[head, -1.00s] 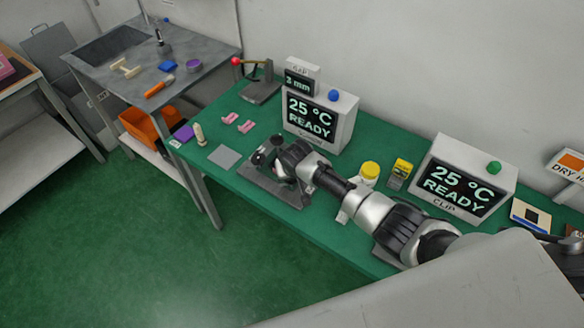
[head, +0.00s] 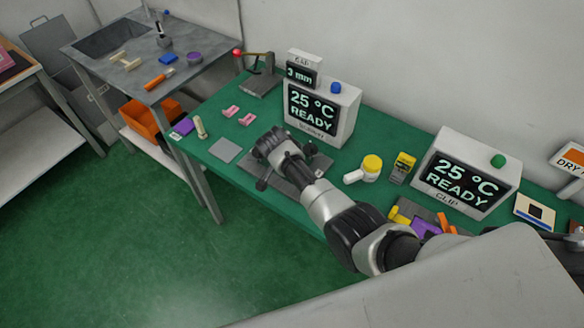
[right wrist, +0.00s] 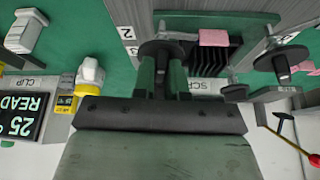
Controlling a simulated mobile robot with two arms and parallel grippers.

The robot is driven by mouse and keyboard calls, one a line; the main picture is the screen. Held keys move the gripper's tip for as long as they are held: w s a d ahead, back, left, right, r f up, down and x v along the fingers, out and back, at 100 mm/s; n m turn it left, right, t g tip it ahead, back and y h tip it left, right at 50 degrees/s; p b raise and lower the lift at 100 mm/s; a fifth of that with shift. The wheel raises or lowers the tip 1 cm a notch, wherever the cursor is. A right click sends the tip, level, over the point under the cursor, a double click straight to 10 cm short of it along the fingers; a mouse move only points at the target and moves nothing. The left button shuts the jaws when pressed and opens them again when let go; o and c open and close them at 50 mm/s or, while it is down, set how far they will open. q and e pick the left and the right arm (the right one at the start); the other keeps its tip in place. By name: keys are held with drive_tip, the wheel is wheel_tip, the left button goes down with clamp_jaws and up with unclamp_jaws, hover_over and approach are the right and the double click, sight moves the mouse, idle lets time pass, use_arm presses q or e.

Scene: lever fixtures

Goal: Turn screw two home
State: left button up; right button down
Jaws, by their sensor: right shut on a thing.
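The grey screw fixture (head: 300,180) lies on the green bench, partly under my right arm. In the right wrist view, a black screw knob (right wrist: 160,48) sits between the fingers of my right gripper (right wrist: 161,68), beside a plate label that reads 2. The gripper is shut on this knob. A second black knob (right wrist: 279,62) stands apart to the right. A pink piece (right wrist: 213,37) shows by dark ribs between the two knobs. In the head view my right gripper (head: 268,147) is over the fixture and its fingertips are hard to make out. My left gripper is not in view.
A display reading 25 °C READY (head: 313,112) stands behind the fixture; a CLIP display (head: 461,180) stands to the right. Pink pieces (head: 232,111) and a grey square (head: 225,150) lie left.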

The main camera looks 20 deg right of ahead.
drive_tip(key=m+b, duration=0.1)
drive_tip(key=m, duration=0.1)
drive_tip(key=m+g+b, duration=0.1)
drive_tip(key=m+b, duration=0.1)
drive_tip(key=shift+w+g+h, duration=0.15)
drive_tip(key=shift+g+h, duration=0.15)
drive_tip(key=shift+m+g+b, duration=0.5)
drive_tip(key=shift+m+b, duration=0.6)
drive_tip(key=shift+m, duration=0.6)
drive_tip(key=shift+r, duration=0.15)
drive_tip(key=c, duration=1.2)
unclamp_jaws()
drive_tip(key=shift+o, duration=0.2)
drive_tip(key=p+v, duration=0.6)
drive_tip(key=v, duration=0.4)
drive_tip(key=shift+r, duration=0.25)
